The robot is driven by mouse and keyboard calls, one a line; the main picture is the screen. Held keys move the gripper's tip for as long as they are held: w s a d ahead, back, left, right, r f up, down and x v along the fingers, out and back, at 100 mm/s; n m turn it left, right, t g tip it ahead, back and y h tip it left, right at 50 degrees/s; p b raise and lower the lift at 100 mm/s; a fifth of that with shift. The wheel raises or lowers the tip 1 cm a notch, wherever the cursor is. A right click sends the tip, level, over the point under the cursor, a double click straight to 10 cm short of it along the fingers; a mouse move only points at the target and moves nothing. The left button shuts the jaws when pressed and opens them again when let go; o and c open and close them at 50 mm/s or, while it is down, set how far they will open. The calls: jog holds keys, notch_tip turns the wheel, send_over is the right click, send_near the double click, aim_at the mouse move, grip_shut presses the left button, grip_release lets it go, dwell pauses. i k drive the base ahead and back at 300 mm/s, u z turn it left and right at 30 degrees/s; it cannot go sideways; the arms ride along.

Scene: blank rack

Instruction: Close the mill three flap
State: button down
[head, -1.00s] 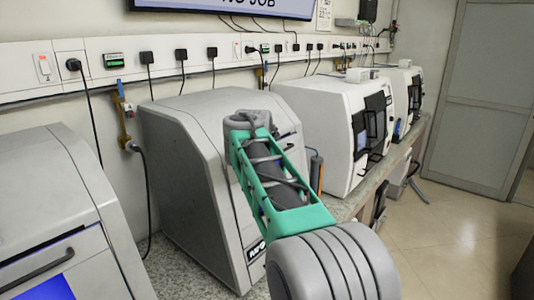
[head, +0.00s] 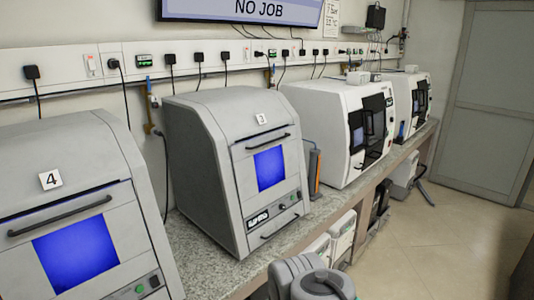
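Mill three (head: 205,165) is a grey cabinet marked with a "3" label (head: 261,119), standing mid-bench in the head view. Its front flap (head: 287,158) has a blue lit window (head: 269,169) and a dark bar handle (head: 268,145) along the top. The flap lies about flush with the sloped front and looks shut; a small gap cannot be ruled out. My gripper is out of view. Only a rounded grey part of my arm shows at the bottom edge, below and apart from the mill.
Mill four (head: 70,165), similar, stands at left. White machines (head: 325,125) stand farther right on the granite bench (head: 205,258). An orange-grey cylinder (head: 315,170) stands beside mill three. Grey boxes sit under the bench. The tiled floor (head: 430,245) at right is open.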

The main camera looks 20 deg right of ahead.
aim_at(277, 169)
jog(key=z, duration=0.45)
jog(key=k, duration=1)
jog(key=z, duration=0.55)
jog(key=i, duration=1)
jog(key=u, duration=1.05)
jog(key=i, duration=0.8)
jog(key=u, duration=0.85)
